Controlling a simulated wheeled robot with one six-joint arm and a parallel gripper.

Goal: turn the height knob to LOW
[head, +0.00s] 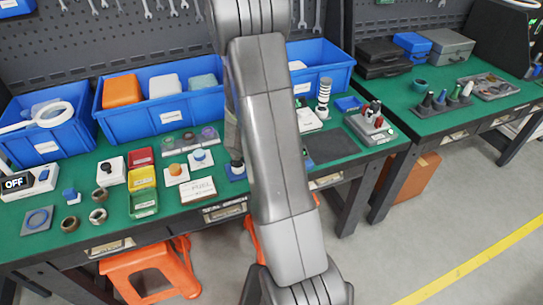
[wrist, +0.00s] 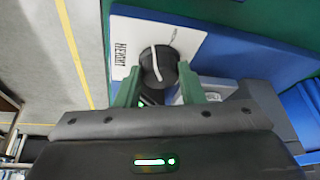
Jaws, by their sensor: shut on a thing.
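The height knob (wrist: 158,62) is a round black knob with a white pointer line, in the wrist view. It sits on a white plate (wrist: 205,38) with a blue base, beside printing that appears to read HEIGHT. My gripper (wrist: 159,86) has its green fingers shut on the knob, one on each side. The pointer runs roughly up and down the picture, with a slight tilt. A faint mark lies above it, too small to read; I cannot make out LOW. In the head view my arm hides the knob and most of the gripper.
The green bench carries blue bins (head: 160,118) at the back. Small coloured boxes (head: 143,178), rings (head: 98,216) and button plates (head: 176,173) stand left of my arm. A dark mat (head: 331,146) lies to the right. Orange stools (head: 150,272) stand below the bench.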

